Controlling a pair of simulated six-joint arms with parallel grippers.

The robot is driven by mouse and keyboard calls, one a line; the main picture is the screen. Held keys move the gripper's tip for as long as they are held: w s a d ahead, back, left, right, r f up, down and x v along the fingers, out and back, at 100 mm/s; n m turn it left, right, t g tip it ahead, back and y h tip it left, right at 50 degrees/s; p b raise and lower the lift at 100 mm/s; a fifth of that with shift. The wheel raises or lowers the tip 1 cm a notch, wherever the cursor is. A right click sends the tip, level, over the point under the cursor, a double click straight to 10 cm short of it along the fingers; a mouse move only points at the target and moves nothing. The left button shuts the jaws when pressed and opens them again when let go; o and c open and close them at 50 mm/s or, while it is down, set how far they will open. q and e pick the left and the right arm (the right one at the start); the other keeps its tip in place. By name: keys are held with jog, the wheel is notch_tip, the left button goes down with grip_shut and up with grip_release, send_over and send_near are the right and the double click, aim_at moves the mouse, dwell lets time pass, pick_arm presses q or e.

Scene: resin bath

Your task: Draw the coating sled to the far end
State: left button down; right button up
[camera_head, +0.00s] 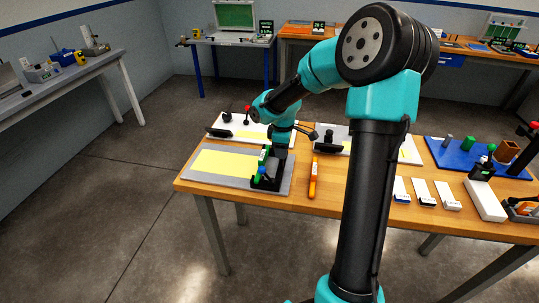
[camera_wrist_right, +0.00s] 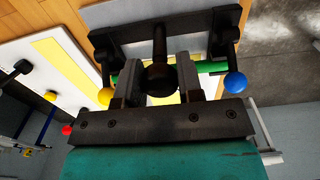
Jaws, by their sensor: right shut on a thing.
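The coating sled (camera_head: 268,182) is a black frame with a green bar and small coloured balls. It stands at the right end of a grey plate (camera_head: 200,182), beside a yellow sheet (camera_head: 225,163) on that plate. My right gripper (camera_head: 279,150) comes down onto the sled from above. In the right wrist view my right gripper (camera_wrist_right: 160,92) has its two grey fingers either side of the sled's black round knob (camera_wrist_right: 160,76) and is shut on it. A blue ball (camera_wrist_right: 236,82) and a yellow ball (camera_wrist_right: 105,97) show at the sled's sides. My left gripper is out of view.
An orange-handled tool (camera_head: 313,178) lies right of the plate. White blocks (camera_head: 421,191) and a blue tray (camera_head: 440,158) are at the right. The plate's left part is clear.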

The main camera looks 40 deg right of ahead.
jog(key=shift+w, duration=0.1)
dwell(0.6)
jog(key=w+a, duration=0.6)
jog(key=w, duration=0.3)
jog(key=w+a, duration=0.6)
jog(key=w, duration=0.2)
jog(key=shift+w+a, duration=0.25)
jog(key=shift+w, duration=0.15)
dwell(2.6)
jog(key=o, duration=0.8)
notch_tip(320, 180, up, 7)
dwell(1.1)
jog(key=shift+a, duration=0.1)
